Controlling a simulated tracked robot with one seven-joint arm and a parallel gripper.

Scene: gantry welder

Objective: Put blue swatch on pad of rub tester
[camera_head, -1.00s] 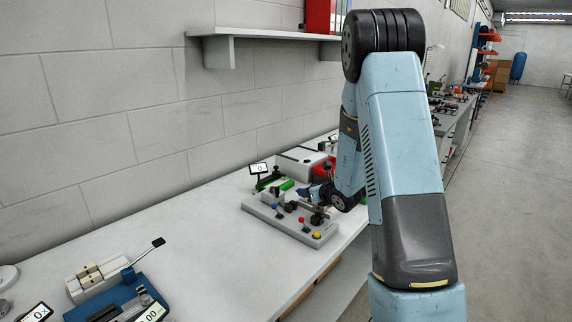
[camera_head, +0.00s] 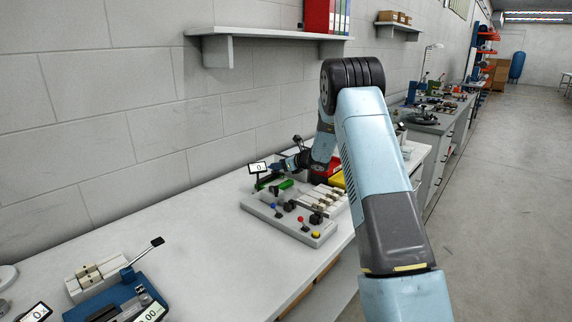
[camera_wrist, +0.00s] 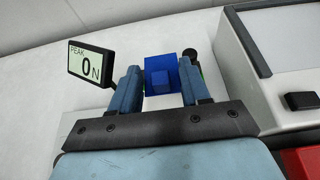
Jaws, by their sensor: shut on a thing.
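The blue swatch (camera_wrist: 160,64) is a flat blue square with a raised blue block on it, seen in the wrist view between my two fingertips. My gripper (camera_wrist: 160,85) is shut on it. In the head view my gripper (camera_head: 287,163) is over the far side of the bench, behind a grey base plate (camera_head: 262,211) with coloured knobs and beside a small display (camera_head: 258,168). The swatch cannot be made out clearly there. I cannot tell which device is the rub tester, and no pad is clearly seen.
The display reading PEAK 0 N (camera_wrist: 90,62) stands close left of my fingers; a grey-white box (camera_wrist: 285,60) stands right. A blue-based device (camera_head: 118,296) sits at the front left. The white bench (camera_head: 190,225) between is clear. A wall shelf (camera_head: 260,35) hangs above.

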